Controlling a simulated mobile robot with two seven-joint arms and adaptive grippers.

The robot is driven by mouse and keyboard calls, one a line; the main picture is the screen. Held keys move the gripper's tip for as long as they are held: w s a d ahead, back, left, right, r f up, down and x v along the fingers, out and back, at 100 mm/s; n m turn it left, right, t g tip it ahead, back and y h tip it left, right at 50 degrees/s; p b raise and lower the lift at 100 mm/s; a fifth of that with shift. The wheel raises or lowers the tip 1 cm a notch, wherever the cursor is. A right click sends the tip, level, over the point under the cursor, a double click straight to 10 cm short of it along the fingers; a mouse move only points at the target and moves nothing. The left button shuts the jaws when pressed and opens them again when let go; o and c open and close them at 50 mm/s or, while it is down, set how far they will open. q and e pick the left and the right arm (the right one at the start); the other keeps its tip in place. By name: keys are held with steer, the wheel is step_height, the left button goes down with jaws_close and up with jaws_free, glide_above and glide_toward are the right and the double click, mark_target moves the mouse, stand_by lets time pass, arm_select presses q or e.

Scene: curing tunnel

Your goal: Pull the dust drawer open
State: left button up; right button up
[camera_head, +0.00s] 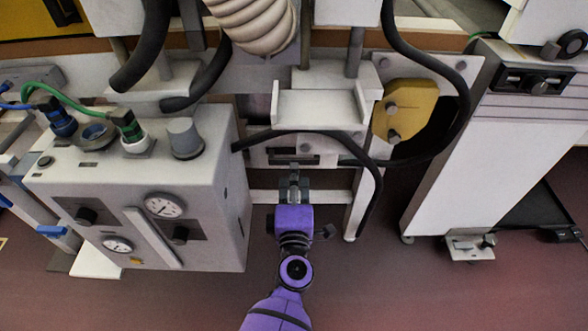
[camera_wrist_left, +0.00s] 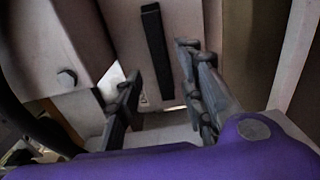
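The dust drawer appears to be the pale front (camera_head: 262,156) low in the middle of the machine, with a dark bar handle (camera_head: 293,158) across it. In the left wrist view the pale front (camera_wrist_left: 188,18) carries a long black handle (camera_wrist_left: 155,45). My left gripper (camera_head: 294,172) is just in front of the handle, pointing at it. In the wrist view its two dark fingers (camera_wrist_left: 160,68) are spread, one on each side of the handle. I cannot tell whether they touch it. The drawer looks shut. My right gripper is not in view.
A grey control box (camera_head: 140,200) with gauges stands close on the left. A black cable (camera_head: 372,185) loops over and right of the gripper. A white leg (camera_head: 358,205) and a large pale cabinet (camera_head: 480,150) stand at right. The reddish floor (camera_head: 360,290) in front is clear.

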arm_select(q)
steer(key=shift+w, duration=1.95)
jaws_close()
